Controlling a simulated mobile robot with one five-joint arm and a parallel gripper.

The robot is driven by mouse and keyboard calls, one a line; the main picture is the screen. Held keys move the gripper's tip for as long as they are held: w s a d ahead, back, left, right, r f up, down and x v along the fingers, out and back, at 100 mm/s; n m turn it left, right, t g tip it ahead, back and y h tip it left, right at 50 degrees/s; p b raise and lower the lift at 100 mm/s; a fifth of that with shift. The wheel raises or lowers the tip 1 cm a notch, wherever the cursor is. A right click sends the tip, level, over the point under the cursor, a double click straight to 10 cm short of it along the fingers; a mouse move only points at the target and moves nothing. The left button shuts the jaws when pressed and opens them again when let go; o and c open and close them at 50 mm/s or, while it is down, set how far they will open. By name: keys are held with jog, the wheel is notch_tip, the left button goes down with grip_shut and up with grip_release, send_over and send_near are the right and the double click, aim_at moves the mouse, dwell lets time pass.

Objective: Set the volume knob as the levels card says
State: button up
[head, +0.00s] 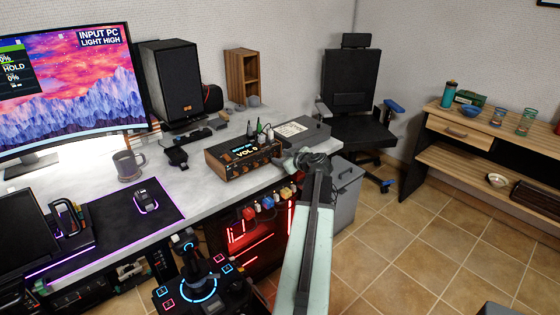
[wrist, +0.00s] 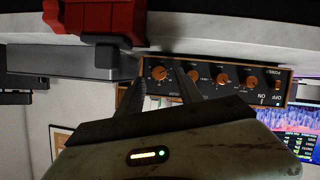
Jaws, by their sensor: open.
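The wooden-cased audio unit (head: 243,153) stands on the desk, and its display reads "VOL 0". In the wrist view its front panel (wrist: 208,72) appears upside down, with a row of knobs and an on/off switch (wrist: 277,85). My gripper (head: 292,161) is at the unit's right end. In the wrist view my open gripper (wrist: 160,82) has its two fingers on either side of the leftmost knob (wrist: 158,73); I cannot tell whether they touch it. A pale card (head: 291,129) lies on a grey box behind the unit; its text is too small to read.
The monitor (head: 75,75) shows "INPUT PC LIGHT HIGH". A black speaker (head: 172,82), mug (head: 128,165) and small bottles (head: 259,131) stand on the desk. A red object (wrist: 95,18) is close above in the wrist view.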

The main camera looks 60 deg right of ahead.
jog(key=shift+x, duration=1.05)
jog(key=shift+s, duration=0.1)
grip_shut()
jog(key=m+y, duration=0.1)
jog(key=m, duration=0.1)
jog(key=shift+d+m+y, duration=0.25)
jog(key=shift+m+y, duration=0.05)
jog(key=shift+y, duration=0.1)
jog(key=shift+s+d+m+t+y+b, duration=0.15)
jog(key=shift+m+t+y, duration=0.2)
jog(key=shift+m, duration=0.3)
jog(key=shift+w+a+m+t+y+b, duration=0.1)
jog(key=shift+m+t+y+b, duration=0.05)
jog(key=shift+m+y, duration=0.4)
